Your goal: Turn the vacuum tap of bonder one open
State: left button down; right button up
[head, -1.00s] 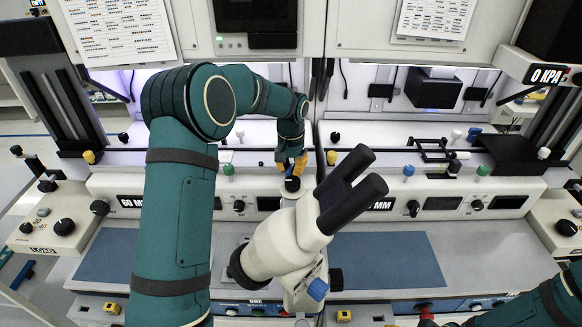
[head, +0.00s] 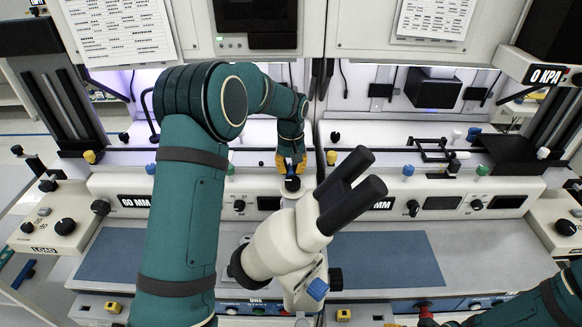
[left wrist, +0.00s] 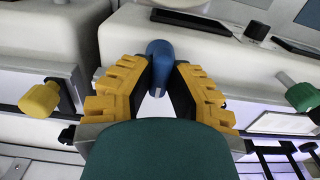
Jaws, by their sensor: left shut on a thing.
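My left gripper (head: 291,165) reaches down to the front ledge behind the microscope. In the left wrist view, its yellow ribbed fingers (left wrist: 160,85) are shut on a blue tap handle (left wrist: 159,62), one finger on each side. The handle's base lies against a pale housing. In the head view the fingers mostly hide this handle. A label reading ONE (head: 259,283) is on the front panel below. My right arm (head: 562,298) enters at the lower right; its gripper does not show clearly.
A white microscope (head: 278,245) with black eyepieces stands close in front of the left gripper. Other knobs line the ledge: green (head: 229,170), yellow (head: 331,157) and blue (head: 408,170). A 0 KPA display (head: 547,75) is at the upper right. Blue mats (head: 387,258) lie bare.

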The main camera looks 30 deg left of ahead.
aim_at(291, 167)
pick_arm(q)
jog(key=shift+f, duration=0.15)
jog(key=c, duration=0.9)
grip_release()
notch_tip(291, 167, up, 12)
